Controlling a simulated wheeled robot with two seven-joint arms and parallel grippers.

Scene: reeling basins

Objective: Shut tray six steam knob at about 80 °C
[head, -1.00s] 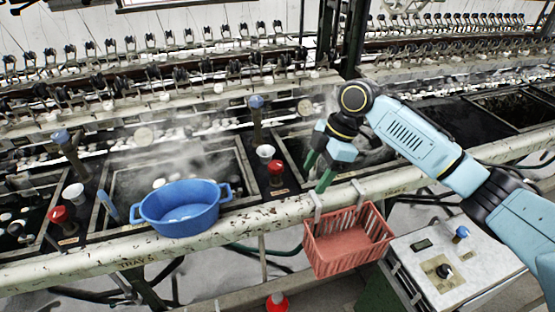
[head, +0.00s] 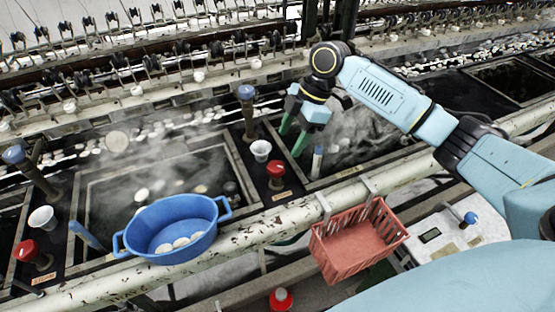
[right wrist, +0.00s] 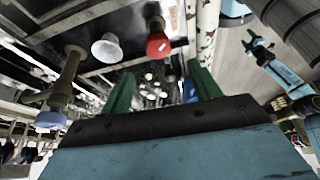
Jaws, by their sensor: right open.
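A red knob (head: 275,172) stands on the dark panel between two trays, beside a white cup (head: 261,150); this knob shows in the right wrist view (right wrist: 158,45) too. A second red knob (head: 26,250), labelled STEAM, is at the far left. I cannot read which tray either belongs to. My right gripper (head: 292,135) is open and empty, its green fingers pointing down just behind and right of the middle knob, apparently not touching it. The fingers also show in the right wrist view (right wrist: 164,90).
A blue-topped post (head: 247,112) rises close left of my right gripper. A blue basin (head: 172,235) holding white cocoons sits on the front rail. A red basket (head: 352,245) hangs from it. A control box (head: 450,236) with a small display is at right. Steam hangs over the trays.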

